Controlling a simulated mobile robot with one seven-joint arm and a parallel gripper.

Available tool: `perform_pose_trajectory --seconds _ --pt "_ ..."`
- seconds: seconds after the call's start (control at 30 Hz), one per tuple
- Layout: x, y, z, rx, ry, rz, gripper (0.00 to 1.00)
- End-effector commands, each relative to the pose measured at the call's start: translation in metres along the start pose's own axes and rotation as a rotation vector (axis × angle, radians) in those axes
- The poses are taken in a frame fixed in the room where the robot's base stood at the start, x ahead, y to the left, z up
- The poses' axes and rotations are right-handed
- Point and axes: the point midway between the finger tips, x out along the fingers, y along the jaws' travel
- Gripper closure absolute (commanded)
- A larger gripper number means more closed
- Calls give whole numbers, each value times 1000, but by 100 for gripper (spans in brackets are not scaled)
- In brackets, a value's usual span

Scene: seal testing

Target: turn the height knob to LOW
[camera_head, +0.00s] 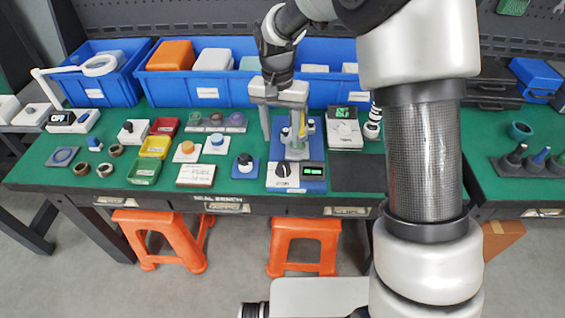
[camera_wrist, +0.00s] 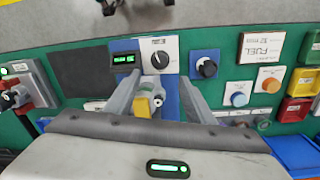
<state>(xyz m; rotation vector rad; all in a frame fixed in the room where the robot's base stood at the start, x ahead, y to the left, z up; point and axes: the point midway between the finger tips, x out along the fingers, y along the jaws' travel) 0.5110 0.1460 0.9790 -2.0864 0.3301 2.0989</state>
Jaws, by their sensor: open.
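A black dial knob with a white pointer line (camera_head: 283,170) sits on a white plate at the front of the blue-based test device (camera_head: 313,186). It also shows in the wrist view (camera_wrist: 160,58), beside a green-lit display (camera_wrist: 124,59). A second black knob on a small blue base (camera_head: 245,160) stands left of the device; it shows in the wrist view too (camera_wrist: 206,67). The labels are too small to tell which is the height knob. My gripper (camera_head: 282,140) is open, pointing down over the device, its fingers (camera_wrist: 160,78) apart and not around either knob.
A grey fixture with a yellow part (camera_wrist: 142,106) stands between my fingers in the wrist view. Coloured buttons (camera_head: 187,147) and small trays (camera_head: 155,146) lie to the left, blue bins (camera_head: 208,88) behind. A dark mat (camera_head: 356,172) is bare to the right.

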Motion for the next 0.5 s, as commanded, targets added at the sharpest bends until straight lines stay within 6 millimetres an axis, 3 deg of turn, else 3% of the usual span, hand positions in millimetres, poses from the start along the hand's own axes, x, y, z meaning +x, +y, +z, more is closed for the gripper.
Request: perform_pose_trajectory --seconds 0.3,0.5 --pt "71 1 1 0 -4 2 51" --pt "99 0 0 -1 -1 1 51"
